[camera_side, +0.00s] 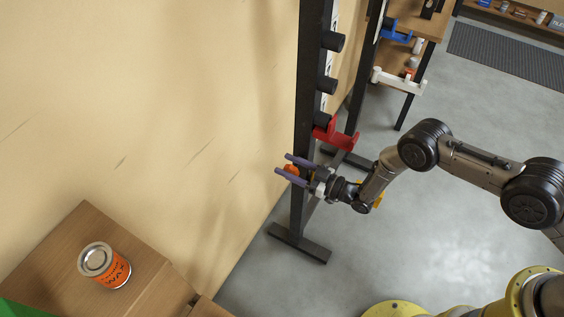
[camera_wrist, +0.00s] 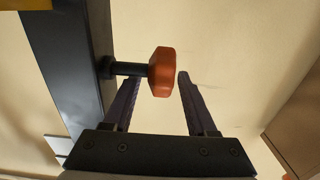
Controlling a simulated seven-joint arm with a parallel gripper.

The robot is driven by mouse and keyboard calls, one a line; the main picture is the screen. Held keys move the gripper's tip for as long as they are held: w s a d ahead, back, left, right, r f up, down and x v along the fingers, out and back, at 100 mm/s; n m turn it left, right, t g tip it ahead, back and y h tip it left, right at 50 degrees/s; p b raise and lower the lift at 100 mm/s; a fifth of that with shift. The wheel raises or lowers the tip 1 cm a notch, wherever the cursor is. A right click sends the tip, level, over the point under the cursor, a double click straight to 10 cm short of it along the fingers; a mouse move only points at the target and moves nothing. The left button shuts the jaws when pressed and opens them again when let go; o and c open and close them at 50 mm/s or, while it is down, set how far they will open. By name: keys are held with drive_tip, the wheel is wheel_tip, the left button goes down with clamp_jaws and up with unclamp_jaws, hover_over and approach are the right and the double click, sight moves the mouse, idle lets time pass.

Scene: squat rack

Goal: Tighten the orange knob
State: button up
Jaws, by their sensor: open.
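The orange knob (camera_wrist: 162,72) sticks out on a short dark stem from the black rack upright (camera_wrist: 70,60) in the wrist view. In the side view the orange knob (camera_side: 291,169) shows only partly, behind and between the purple fingers. My gripper (camera_side: 281,164) is open at the lower part of the upright, its fingers pointing left. In the wrist view my gripper (camera_wrist: 155,88) has one finger on each side of the knob's line, with the knob near the tips. I cannot tell whether either finger touches it.
A red hook (camera_side: 337,135) sits on the upright just above my gripper, with black pegs (camera_side: 327,85) higher up. A wax tin (camera_side: 104,264) stands on a wooden box (camera_side: 60,250) at lower left. A wall lies behind the upright.

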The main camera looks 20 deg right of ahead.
drive_tip(key=shift+x, duration=1.25)
drive_tip(key=shift+d, duration=0.1)
clamp_jaws()
